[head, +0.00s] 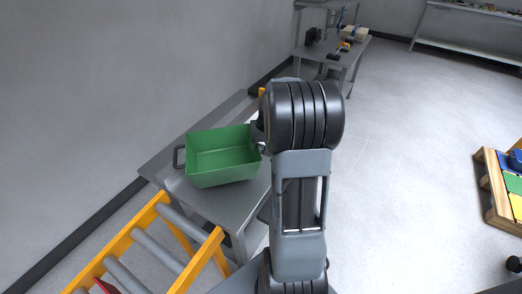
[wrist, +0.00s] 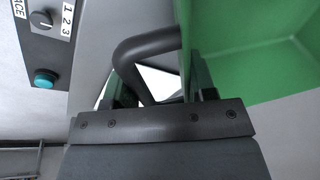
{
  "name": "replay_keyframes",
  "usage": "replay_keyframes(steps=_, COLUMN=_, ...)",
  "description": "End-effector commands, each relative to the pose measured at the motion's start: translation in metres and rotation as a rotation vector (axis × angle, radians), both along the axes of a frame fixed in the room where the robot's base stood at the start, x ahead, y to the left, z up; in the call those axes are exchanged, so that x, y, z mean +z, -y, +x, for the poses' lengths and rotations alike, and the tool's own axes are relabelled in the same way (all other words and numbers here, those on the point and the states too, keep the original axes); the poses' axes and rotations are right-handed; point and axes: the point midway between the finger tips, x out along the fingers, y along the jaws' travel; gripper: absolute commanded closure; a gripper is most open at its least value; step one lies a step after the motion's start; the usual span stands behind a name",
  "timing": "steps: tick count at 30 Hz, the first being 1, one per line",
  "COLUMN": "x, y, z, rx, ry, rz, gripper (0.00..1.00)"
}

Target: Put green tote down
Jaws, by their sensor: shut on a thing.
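The green tote (head: 222,160) is an empty, open-topped box with a dark handle at each end. In the head view it is upright over the grey metal table (head: 232,208); I cannot tell if its base touches the top. My gripper (wrist: 160,82) is shut on the tote's near dark handle (wrist: 145,45) in the wrist view, with the tote's green wall (wrist: 240,50) on the right. In the head view my arm hides most of the gripper at the tote's right end.
A yellow-framed roller conveyor (head: 150,245) stands in front of the table. A workbench (head: 335,55) stands behind. A wooden pallet (head: 495,190) is at right, with open floor between.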

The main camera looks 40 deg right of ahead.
Motion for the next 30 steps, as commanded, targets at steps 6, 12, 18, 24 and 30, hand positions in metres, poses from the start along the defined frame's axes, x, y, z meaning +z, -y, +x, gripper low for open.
replay_keyframes(steps=6, x=-0.012, y=0.008, z=0.009, rx=0.000, ry=0.003, rz=-0.001, gripper=1.00)
replay_keyframes(steps=12, x=-0.019, y=0.011, z=0.013, rx=-0.001, ry=0.002, rz=-0.001, gripper=1.00)
replay_keyframes(steps=18, x=-0.044, y=0.011, z=0.013, rx=-0.001, ry=0.000, rz=0.000, gripper=1.00)
replay_keyframes(steps=24, x=-0.050, y=0.011, z=0.014, rx=-0.001, ry=0.003, rz=-0.001, gripper=1.00)
replay_keyframes(steps=30, x=-0.052, y=0.011, z=0.013, rx=0.000, ry=0.001, rz=-0.001, gripper=0.48)
